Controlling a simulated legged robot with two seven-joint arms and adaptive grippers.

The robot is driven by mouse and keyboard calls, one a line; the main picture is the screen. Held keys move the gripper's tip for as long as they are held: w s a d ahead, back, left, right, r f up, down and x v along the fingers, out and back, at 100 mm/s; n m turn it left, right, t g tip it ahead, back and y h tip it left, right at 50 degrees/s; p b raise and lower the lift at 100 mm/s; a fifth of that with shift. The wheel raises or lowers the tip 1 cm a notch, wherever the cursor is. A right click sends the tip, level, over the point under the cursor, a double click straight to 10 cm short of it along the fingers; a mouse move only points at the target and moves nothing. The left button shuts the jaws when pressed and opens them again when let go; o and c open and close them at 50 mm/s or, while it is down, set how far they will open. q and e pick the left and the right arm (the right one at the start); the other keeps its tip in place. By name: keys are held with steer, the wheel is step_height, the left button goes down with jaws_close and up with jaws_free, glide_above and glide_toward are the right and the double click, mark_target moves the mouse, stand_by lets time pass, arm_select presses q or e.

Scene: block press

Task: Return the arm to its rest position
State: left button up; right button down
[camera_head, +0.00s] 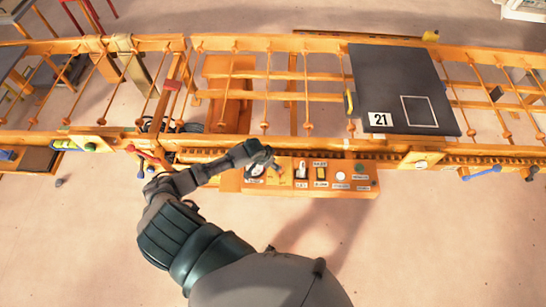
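One arm of mine rises from the bottom middle, bends at the left and reaches right; I take it for my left arm. My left gripper (264,155) is at the upper left end of the orange control panel (232,181), over or close to its dial. Its fingertips are small and dark here, so I cannot tell whether they are open or shut, or whether they touch the panel. I see nothing clearly held. My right gripper is not in view.
An orange conveyor frame with rollers (308,90) crosses the view behind the panel. A dark plate marked 21 (400,80) lies on it at the right. A red lever (148,157) and a blue-handled lever (482,173) stick out in front. The floor below right is clear.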

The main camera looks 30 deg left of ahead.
arm_select(q)
steer(key=s+d+m, duration=0.1)
steer(key=s+d, duration=1)
steer(key=s+r+n, duration=0.2)
steer(key=s+r, duration=0.4)
steer(key=s, duration=0.5)
step_height(320, 180, down, 24)
steer(key=s+g, duration=0.1)
steer(key=g, duration=0.1)
steer(key=s+a+f, duration=0.1)
steer(key=s+f, duration=0.8)
steer(key=s+a+f+g+y, duration=0.1)
steer(key=s+a+f, duration=0.1)
steer(key=s+f, duration=0.7)
steer(key=shift+s+a+f+m, duration=0.25)
steer(key=shift+s+m, duration=0.05)
steer(key=shift+m, duration=0.1)
